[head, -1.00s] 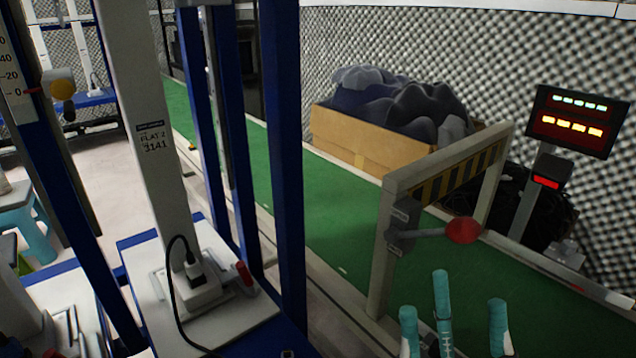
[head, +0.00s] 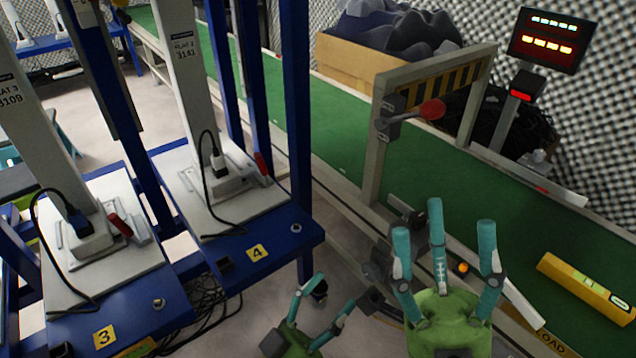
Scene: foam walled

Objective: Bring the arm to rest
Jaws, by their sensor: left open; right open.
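My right gripper (head: 443,235) is at the lower right, over the near side of the green conveyor. Its teal fingers are spread and point up in the picture, with nothing between them. My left gripper (head: 334,293) is at the bottom middle, over the floor beside the blue bench. Its visible fingers are apart and empty. Both grippers have green palms, and the left one is cut off by the bottom edge.
A yellow device (head: 588,288) lies on the green conveyor (head: 340,130) at the right. A striped gate (head: 440,85) with a red paddle (head: 432,109) spans the conveyor. A blue bench (head: 270,245) with upright white fixtures stands at the left. A box of dark foam (head: 350,62) sits behind.

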